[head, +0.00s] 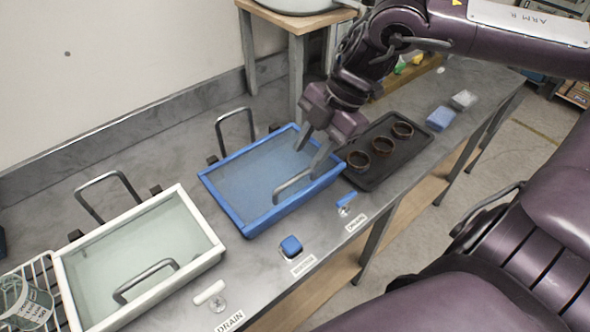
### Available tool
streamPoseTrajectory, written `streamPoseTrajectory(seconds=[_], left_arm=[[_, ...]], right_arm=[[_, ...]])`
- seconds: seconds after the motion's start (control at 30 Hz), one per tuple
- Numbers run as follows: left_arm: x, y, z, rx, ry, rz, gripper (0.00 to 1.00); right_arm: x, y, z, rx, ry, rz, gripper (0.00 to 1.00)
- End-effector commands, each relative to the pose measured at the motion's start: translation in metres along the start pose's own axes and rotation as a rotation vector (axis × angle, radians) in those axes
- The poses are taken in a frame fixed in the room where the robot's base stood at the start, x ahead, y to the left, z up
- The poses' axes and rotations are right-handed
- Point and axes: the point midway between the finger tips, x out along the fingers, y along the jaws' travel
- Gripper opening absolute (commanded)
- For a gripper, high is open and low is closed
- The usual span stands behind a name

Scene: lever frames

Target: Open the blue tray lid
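The blue tray (246,226) sits on the grey counter in the middle of the head view. Its blue-framed, see-through lid (245,180) lies flat over it, shut. A grey bar handle (290,184) stands on the lid near its front right side. My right gripper (309,157) comes down from the upper right over the lid's right part. Its two fingers are apart, with nothing seen between them. The fingertips are close to the handle's right end; I cannot tell whether one touches it. My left gripper is out of view.
A white-framed tray (205,262) with its lid down stands to the left. A black tray (380,172) with brown rings lies close on the right. A blue valve knob (291,245) and a blue lever (346,200) are at the counter's front edge. A wooden stand (297,22) is behind.

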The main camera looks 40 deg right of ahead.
Motion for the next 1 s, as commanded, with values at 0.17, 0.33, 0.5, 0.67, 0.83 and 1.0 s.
streamPoseTrajectory(seconds=[0.17,0.33,0.5,0.67,0.83,1.0], left_arm=[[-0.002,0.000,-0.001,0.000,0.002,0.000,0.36],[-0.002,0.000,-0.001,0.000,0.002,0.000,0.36],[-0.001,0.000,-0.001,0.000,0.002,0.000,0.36],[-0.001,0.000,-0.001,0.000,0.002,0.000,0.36],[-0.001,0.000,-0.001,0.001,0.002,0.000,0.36],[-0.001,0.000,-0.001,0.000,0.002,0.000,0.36]], right_arm=[[0.026,-0.002,0.001,0.002,-0.002,-0.007,0.33],[0.047,-0.001,0.001,0.002,-0.002,-0.005,0.33],[0.060,-0.001,0.000,0.001,-0.001,-0.002,0.33],[0.064,0.000,0.000,0.000,-0.001,0.000,0.33],[0.064,0.000,0.000,0.001,0.000,0.001,0.33],[0.064,0.000,0.000,0.001,0.000,0.001,0.18]])
